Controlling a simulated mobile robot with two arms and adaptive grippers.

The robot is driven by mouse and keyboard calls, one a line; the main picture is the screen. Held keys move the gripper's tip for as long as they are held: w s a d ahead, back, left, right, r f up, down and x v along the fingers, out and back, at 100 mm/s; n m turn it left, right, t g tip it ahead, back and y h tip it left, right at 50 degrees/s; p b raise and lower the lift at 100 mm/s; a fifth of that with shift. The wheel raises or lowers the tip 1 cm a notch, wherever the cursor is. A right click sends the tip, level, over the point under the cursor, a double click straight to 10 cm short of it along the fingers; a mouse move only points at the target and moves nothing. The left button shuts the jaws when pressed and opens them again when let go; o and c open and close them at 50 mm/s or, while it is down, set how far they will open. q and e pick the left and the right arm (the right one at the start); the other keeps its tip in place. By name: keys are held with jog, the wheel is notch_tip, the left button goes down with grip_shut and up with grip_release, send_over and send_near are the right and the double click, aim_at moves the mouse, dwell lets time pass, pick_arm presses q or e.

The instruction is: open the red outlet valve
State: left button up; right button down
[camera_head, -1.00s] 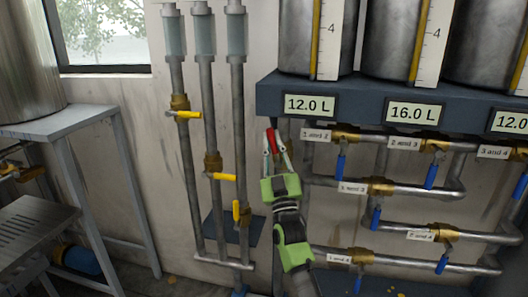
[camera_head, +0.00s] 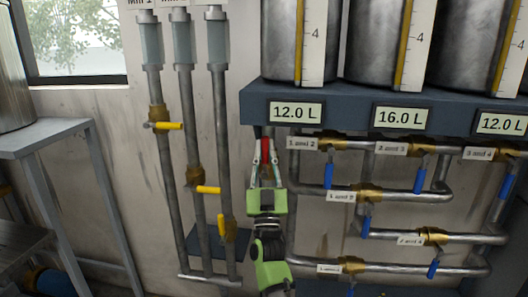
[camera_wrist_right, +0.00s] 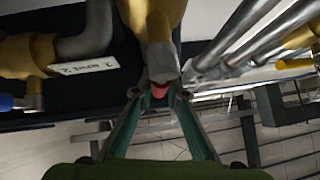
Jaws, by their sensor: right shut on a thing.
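The red outlet valve handle (camera_head: 265,146) hangs below the dark shelf, under the left tank's 12.0 L display. My right gripper (camera_head: 265,160) reaches up from below, its two fingers on either side of the handle and shut on it. In the right wrist view, a small part of the red handle (camera_wrist_right: 159,91) shows between the fingertips (camera_wrist_right: 160,97), below a grey stem and brass valve body (camera_wrist_right: 155,25). The fingers hide most of the handle there. My left gripper is in neither view.
Pipes with blue-handled valves (camera_head: 328,174) run close to the right of my right arm. Three upright pipes with yellow-handled valves (camera_head: 169,126) stand to its left. The dark tank shelf (camera_head: 340,100) is just above. A grey table (camera_head: 45,138) stands far left.

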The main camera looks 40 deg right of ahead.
jog(key=c, duration=2)
grip_release()
jog(key=shift+d, duration=0.1)
jog(key=shift+f, duration=0.1)
jog(key=v, duration=1.2)
